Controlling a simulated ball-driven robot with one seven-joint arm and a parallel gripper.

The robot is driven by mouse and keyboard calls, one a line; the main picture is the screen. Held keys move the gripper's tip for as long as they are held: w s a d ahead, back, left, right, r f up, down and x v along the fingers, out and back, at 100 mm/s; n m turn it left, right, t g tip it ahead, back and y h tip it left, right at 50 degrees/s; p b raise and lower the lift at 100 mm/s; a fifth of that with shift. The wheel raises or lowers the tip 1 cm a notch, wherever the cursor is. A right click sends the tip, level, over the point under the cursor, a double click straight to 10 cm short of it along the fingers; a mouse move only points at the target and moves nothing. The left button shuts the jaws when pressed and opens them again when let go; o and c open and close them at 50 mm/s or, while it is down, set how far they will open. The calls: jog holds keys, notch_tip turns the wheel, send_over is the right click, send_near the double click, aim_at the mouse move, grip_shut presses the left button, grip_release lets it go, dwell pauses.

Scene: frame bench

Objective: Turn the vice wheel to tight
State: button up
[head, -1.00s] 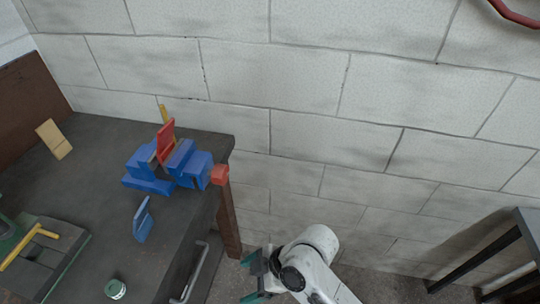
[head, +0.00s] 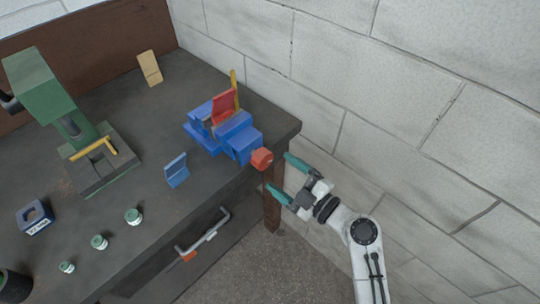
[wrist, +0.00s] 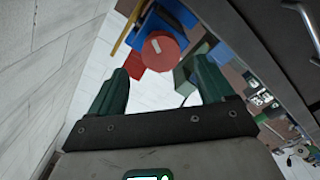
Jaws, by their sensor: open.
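The blue vice (head: 234,135) stands at the right end of the dark bench and holds a red piece (head: 223,106) upright. Its round red wheel (head: 262,159) faces out past the bench's right edge. My gripper (head: 277,173) is open, with teal fingers just off the wheel to its right, and nothing is between them. In the wrist view the wheel (wrist: 161,51) shows a pale mark on its face and lies ahead of the open fingers (wrist: 160,88), slightly above the gap. I cannot see any contact.
The bench (head: 130,180) carries a green machine (head: 70,130), a blue plate (head: 176,170), several small green-lidded jars (head: 133,216) and a tan block (head: 149,67). A drawer handle (head: 203,236) sticks out of the bench front. A block wall (head: 400,90) stands close behind the vice.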

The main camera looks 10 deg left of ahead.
aim_at(266, 163)
jog(key=p+x, duration=0.1)
jog(key=x, duration=0.5)
jog(key=shift+w+a+p, duration=0.15)
jog(key=shift+a+p, duration=0.2)
jog(key=shift+a, duration=0.05)
jog(key=shift+c, duration=0.3)
jog(key=c, duration=1)
jog(key=shift+o, duration=0.2)
jog(key=shift+f+b, duration=0.15)
jog(key=shift+b, duration=0.2)
